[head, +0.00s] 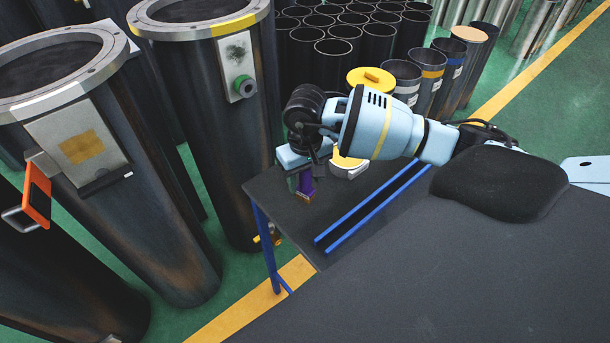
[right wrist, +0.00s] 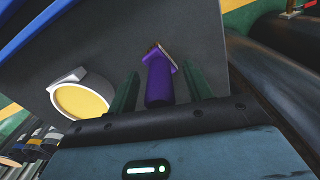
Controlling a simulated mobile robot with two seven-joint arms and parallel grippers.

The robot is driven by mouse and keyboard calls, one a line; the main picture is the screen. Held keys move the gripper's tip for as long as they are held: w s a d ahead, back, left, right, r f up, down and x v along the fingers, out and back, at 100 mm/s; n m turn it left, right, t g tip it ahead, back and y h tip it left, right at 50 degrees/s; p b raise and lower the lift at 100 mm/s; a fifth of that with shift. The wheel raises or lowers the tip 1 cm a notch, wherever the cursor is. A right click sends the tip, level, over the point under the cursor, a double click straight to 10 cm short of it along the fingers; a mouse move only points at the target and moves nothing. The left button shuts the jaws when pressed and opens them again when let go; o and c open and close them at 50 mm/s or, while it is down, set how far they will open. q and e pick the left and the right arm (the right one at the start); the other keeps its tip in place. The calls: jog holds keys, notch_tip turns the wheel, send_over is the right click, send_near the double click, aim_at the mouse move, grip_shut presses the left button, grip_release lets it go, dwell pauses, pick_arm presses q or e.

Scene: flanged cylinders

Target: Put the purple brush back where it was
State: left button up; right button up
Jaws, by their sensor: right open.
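The purple brush (head: 306,184) is at the dark table (head: 283,208), near its left corner, with its brown bristle end toward the table top. In the right wrist view the brush (right wrist: 159,82) lies between the two green fingers of my right gripper (right wrist: 160,74), with a gap visible on each side. My right gripper (head: 304,177) is open and pointed down over the brush; its body hides the brush's upper part in the head view. I cannot tell whether the brush touches the table. My left gripper is not in view.
A round yellow-and-white object (head: 347,167) sits on the table beside my gripper. Two blue rails (head: 375,203) run along the table. Several smaller tubes (head: 333,62) stand behind.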

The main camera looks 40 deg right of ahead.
notch_tip(320, 180, up, 8)
jog(key=shift+f, duration=0.15)
jog(key=shift+f, duration=0.1)
dwell(0.6)
